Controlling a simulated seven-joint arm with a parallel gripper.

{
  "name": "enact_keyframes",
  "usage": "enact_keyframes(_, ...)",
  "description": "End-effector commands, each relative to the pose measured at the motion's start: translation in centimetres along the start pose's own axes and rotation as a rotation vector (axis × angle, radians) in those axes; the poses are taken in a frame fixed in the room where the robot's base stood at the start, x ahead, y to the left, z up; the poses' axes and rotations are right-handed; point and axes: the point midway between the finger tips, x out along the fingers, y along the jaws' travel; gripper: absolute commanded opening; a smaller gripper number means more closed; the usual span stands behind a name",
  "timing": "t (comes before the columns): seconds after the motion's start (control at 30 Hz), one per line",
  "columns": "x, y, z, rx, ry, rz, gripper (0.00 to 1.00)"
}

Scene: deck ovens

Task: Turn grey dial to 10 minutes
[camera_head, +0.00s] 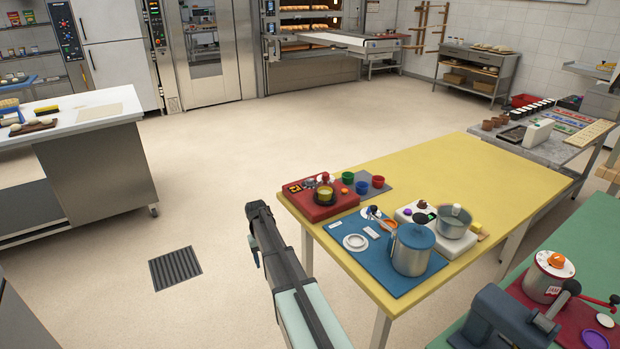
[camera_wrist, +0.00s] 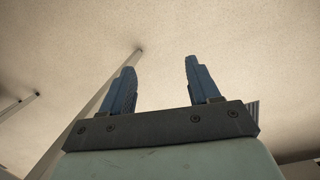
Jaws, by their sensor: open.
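My gripper (camera_head: 257,212) hangs over the floor to the left of the yellow table (camera_head: 480,190), apart from it. The wrist view shows its two blue fingers (camera_wrist: 160,70) spread wide with only floor between them. A small grey round part (camera_head: 308,184) seems to sit on this block. It is too small to tell whether it is the grey dial, and no minute marks are readable.
A blue mat (camera_head: 352,258) holds a lidded pot (camera_head: 412,248). Red, green and blue cups (camera_head: 362,187) stand near the red block. The table's far half is clear. A green table (camera_head: 590,240) stands right.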

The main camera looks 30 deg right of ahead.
Motion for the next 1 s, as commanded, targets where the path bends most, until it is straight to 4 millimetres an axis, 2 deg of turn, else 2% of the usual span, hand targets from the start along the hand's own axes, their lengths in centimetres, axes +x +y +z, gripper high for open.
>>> enact_keyframes(0.03,-2.2,0.8,-1.8,0.009,0.017,0.001,0.61)
enact_keyframes(0.2,-9.4,3.3,-5.4,0.036,0.066,0.006,0.61)
enact_keyframes(0.43,-19.5,6.9,-9.1,0.073,0.130,0.012,0.61)
enact_keyframes(0.5,-22.6,8.6,-9.8,0.088,0.143,0.010,0.61)
enact_keyframes(0.57,-25.1,10.9,-10.2,0.108,0.150,0.003,0.61)
enact_keyframes(0.6,-26.6,12.9,-10.3,0.124,0.149,-0.007,0.61)
enact_keyframes(0.7,-30.1,17.3,-10.1,0.154,0.147,-0.029,0.61)
enact_keyframes(0.8,-32.9,20.8,-9.7,0.179,0.147,-0.047,0.61)
enact_keyframes(0.9,-34.8,23.0,-9.2,0.193,0.146,-0.059,0.61)
enact_keyframes(1.0,-35.7,24.1,-8.8,0.199,0.146,-0.065,0.61)
